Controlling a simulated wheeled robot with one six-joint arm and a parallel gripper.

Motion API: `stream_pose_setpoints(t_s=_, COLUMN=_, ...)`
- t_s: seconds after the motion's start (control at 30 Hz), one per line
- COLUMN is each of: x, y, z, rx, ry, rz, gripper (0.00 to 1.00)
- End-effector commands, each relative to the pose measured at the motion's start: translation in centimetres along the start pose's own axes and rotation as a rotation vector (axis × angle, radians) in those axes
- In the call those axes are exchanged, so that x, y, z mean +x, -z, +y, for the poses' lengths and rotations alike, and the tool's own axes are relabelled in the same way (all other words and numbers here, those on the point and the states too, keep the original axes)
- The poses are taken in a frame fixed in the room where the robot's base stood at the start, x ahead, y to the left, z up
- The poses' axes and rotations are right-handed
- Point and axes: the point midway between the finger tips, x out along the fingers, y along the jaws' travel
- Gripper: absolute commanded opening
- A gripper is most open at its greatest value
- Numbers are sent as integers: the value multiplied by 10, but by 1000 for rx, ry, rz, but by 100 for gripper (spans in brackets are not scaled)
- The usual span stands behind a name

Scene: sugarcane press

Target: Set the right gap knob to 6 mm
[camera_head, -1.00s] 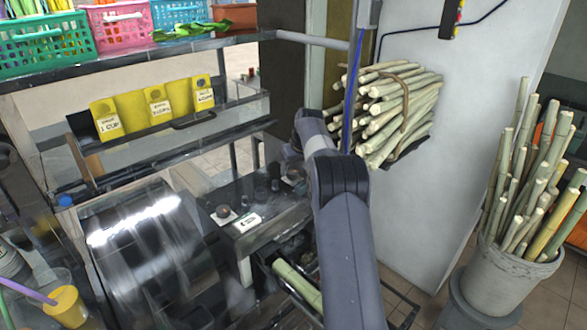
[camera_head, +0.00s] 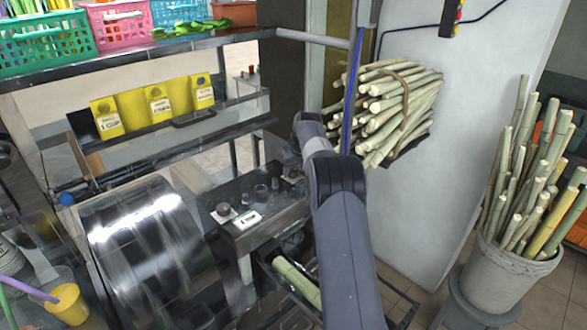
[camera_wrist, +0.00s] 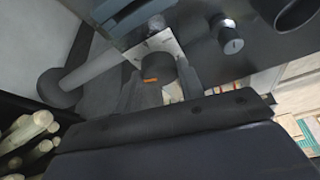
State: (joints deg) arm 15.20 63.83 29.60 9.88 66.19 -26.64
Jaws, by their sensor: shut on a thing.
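The right gap knob (camera_wrist: 153,67) is a dark round knob with a small orange mark, on a white dial plate (camera_wrist: 172,45) in the wrist view. My gripper (camera_wrist: 160,84) is shut on it, a dark finger on each side. The plate's markings are too blurred to read, so I cannot tell the setting. In the head view the right knob (camera_head: 292,172) is a small dark shape beside my arm, and my fingers are hard to make out there. Another knob (camera_head: 223,209) stands on a white plate to its left, beside a small white display (camera_head: 247,219).
A large shiny metal drum (camera_head: 150,245) fills the lower left. Yellow labelled boxes (camera_head: 158,104) stand on a shelf above it. A cane bundle (camera_head: 400,112) hangs on the wall behind my arm. A bucket of canes (camera_head: 505,275) stands at right. A yellow cup (camera_head: 68,305) is at lower left.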

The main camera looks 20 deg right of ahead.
Motion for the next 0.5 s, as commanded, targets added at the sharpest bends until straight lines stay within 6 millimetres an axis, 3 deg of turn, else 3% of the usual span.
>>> stream_pose_setpoints(t_s=0.5, x=-1, y=0, z=-1, rx=109, ry=-45, rz=-1, gripper=14)
